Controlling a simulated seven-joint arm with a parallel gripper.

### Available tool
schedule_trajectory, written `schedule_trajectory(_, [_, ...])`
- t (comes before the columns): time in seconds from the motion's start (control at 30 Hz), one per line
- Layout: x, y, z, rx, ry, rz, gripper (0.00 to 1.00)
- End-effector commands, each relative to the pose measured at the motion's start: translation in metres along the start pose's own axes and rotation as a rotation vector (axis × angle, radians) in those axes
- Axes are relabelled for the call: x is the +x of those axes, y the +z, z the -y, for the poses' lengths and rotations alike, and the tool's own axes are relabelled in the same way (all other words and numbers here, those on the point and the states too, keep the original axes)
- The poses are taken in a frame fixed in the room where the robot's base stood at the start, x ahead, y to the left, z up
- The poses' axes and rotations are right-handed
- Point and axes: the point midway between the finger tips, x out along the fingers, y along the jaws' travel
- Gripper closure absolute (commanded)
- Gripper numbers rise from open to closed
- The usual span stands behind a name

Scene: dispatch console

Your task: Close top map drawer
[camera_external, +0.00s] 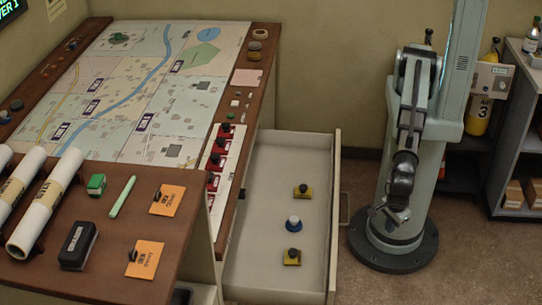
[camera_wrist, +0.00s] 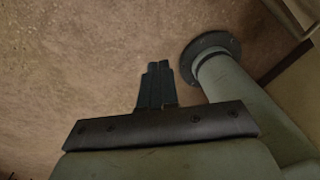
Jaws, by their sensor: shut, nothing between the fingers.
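The map drawer (camera_external: 335,180) stands pulled far out from the right side of the console in the external view. Its handle (camera_external: 345,207) is on the outer front, facing my arm.
The console top (camera_external: 130,190) carries a map (camera_external: 140,90), rolled papers (camera_external: 45,200), a black block (camera_external: 78,245), orange cards (camera_external: 145,258) and red switches (camera_external: 213,180). A grey shelf (camera_external: 510,150) with a yellow bottle (camera_external: 480,115) stands at the right. Floor between drawer and my base is clear.

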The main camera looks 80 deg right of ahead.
Motion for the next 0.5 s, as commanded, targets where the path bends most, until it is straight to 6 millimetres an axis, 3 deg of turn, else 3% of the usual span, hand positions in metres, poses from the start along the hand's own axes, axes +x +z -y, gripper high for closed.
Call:
schedule_trajectory(0.03, [0.002, -0.017, -0.004, -0.029, -0.022, 0.018, 1.0])
schedule_trajectory(0.2, [0.004, -0.047, -0.008, -0.078, -0.093, 0.093, 1.0])
schedule_trajectory(0.4, [0.004, -0.07, 0.004, -0.058, -0.183, 0.223, 1.0])
schedule_trajectory(0.5, [0.0, -0.069, 0.018, -0.003, -0.224, 0.305, 1.0])
